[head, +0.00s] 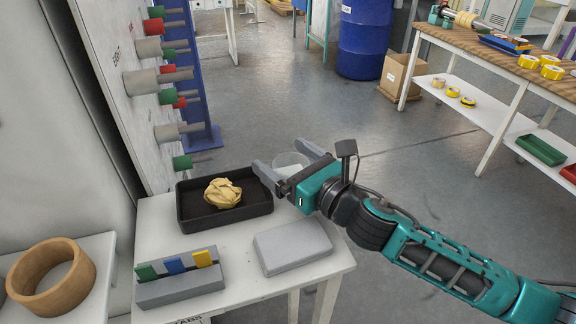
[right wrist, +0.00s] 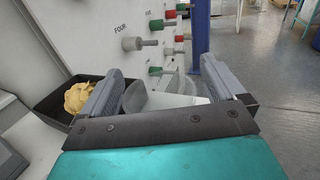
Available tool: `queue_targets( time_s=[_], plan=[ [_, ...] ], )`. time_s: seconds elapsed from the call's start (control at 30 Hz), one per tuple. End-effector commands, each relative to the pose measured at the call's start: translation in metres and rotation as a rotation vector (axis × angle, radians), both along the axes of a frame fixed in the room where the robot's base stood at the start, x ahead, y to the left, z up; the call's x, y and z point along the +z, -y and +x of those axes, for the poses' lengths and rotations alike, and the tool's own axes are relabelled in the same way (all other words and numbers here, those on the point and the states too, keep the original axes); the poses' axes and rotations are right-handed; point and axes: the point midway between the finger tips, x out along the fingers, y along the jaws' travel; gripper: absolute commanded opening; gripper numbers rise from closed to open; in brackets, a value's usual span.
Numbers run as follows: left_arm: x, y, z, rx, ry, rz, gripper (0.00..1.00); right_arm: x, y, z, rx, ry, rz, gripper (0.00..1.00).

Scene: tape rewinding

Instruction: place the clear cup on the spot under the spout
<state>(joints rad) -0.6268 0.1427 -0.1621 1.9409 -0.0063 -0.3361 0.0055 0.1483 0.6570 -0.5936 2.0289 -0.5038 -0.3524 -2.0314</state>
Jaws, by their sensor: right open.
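The clear cup (head: 290,160) stands at the far right corner of the small white table (head: 222,240). It also shows, faint and see-through, in the right wrist view (right wrist: 176,85). My right gripper (head: 285,157) is open, with one finger on each side of the cup. I cannot tell whether either finger touches it. The cup's lower part is partly hidden by the gripper. I cannot make out a spout or a marked spot under one. My left gripper is not in view.
A black tray (head: 184,217) with a crumpled yellow cloth (head: 222,193) lies left of the gripper. A grey flat box (head: 292,246) and a grey holder with coloured tabs (head: 180,287) are nearer. A wall panel with coloured pegs (head: 150,79) rises behind the tray.

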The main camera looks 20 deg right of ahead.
Motion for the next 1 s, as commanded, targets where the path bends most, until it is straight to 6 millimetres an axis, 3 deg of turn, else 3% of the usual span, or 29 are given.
queue_targets(
  time_s=[0.37, 1.0],
  plan=[
    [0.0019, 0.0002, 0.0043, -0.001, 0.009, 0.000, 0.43, 0.0000, -0.0032, -0.0022, 0.000, 0.000, 0.001, 0.95],
    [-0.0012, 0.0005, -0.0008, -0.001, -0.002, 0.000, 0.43, 0.0003, -0.0028, -0.0018, 0.000, 0.001, 0.000, 0.35]
  ],
)
